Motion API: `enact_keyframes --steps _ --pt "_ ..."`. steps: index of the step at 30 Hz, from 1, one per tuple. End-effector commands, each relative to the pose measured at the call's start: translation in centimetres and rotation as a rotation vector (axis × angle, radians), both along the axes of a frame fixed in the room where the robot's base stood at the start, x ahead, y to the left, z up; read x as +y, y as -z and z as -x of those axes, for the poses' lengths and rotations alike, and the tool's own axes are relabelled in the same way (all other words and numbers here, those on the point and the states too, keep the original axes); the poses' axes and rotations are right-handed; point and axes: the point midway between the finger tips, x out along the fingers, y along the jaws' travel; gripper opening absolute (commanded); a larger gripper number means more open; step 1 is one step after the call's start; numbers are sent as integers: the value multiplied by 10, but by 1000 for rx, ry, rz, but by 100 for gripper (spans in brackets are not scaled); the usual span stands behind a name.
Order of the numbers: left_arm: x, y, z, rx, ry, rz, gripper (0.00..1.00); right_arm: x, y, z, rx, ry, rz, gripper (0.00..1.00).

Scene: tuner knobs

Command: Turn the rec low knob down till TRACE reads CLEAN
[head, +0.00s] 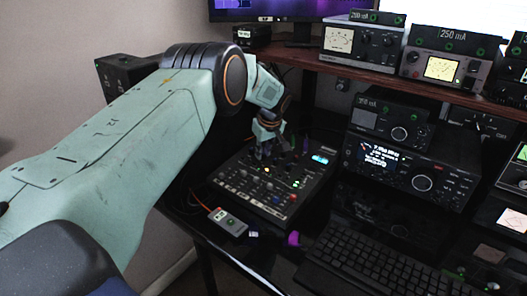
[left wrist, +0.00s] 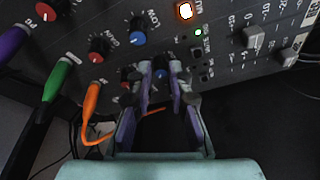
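The mixer (head: 233,182) sits on the desk in the head view, its panel full of small knobs. My left gripper (head: 264,152) reaches down over its far part. In the left wrist view my left gripper (left wrist: 161,72) has its two fingers apart, pointing at the panel, with a small blue knob (left wrist: 160,76) between the tips. I cannot tell whether they touch it. A blue knob labelled LOW (left wrist: 138,37) and a red knob labelled GAIN (left wrist: 96,57) stand nearby. I cannot read a rec low label or a TRACE reading. My right gripper is not in view.
Purple, green (left wrist: 58,80) and orange (left wrist: 92,98) plugs stand close left of the gripper. White faders (left wrist: 254,36) lie to the right. A shelf holds meters above.

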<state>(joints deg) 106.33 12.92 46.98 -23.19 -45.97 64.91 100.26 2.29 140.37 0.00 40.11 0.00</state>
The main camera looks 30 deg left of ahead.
Motion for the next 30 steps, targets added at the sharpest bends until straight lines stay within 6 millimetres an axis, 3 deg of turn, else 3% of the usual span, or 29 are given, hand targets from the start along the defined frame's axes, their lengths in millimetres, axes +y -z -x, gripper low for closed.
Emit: enact_keyframes --steps 5,17,30 --pt "0 1 1 2 1 1 37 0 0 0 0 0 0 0" --pt "-3 -6 2 2 1 2 37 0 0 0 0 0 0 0" --pt "-25 -82 17 1 2 0 37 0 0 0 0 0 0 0"
